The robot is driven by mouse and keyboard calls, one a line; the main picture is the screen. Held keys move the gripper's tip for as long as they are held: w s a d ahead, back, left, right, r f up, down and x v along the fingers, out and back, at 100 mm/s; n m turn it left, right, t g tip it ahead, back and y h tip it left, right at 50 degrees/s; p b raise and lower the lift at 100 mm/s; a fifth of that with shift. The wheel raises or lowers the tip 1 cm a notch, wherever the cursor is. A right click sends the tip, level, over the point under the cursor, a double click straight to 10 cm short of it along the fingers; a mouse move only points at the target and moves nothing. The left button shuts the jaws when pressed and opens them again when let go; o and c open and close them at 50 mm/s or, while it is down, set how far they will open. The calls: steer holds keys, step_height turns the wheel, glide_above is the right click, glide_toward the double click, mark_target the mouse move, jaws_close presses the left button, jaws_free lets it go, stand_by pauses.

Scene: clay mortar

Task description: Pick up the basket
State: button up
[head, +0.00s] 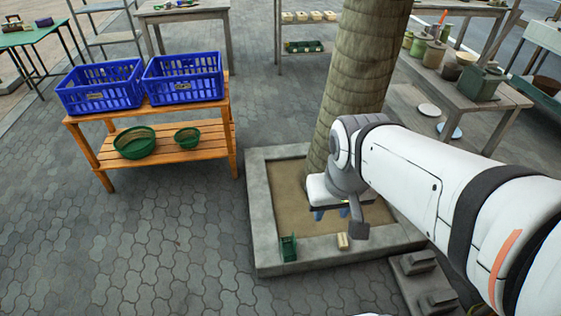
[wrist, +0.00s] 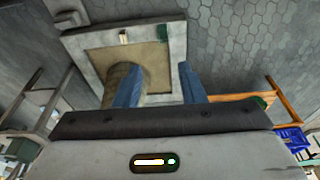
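Two blue plastic baskets, one on the left (head: 100,86) and one on the right (head: 183,78), stand side by side on top of a wooden shelf in the head view. Two round green baskets, a larger one (head: 134,143) and a smaller one (head: 187,138), sit on its lower board. A small green object (head: 288,247) stands on the near planter edge; I cannot tell whether it is a basket. My gripper (head: 331,213) is over the planter, right of the shelf and apart from all baskets. In the wrist view its blue fingers (wrist: 160,67) are spread with nothing between them.
The wooden shelf (head: 205,150) stands on grey paving. A stone planter (head: 258,222) surrounds a thick trunk (head: 353,80), close to my arm. A small pale block (head: 342,241) lies on its rim. A table with pots (head: 483,82) is at right. Paving left of the planter is clear.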

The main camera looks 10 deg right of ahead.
steer(key=shift+w+a, duration=0.1)
steer(key=shift+w, duration=0.2)
steer(key=shift+r, duration=0.1)
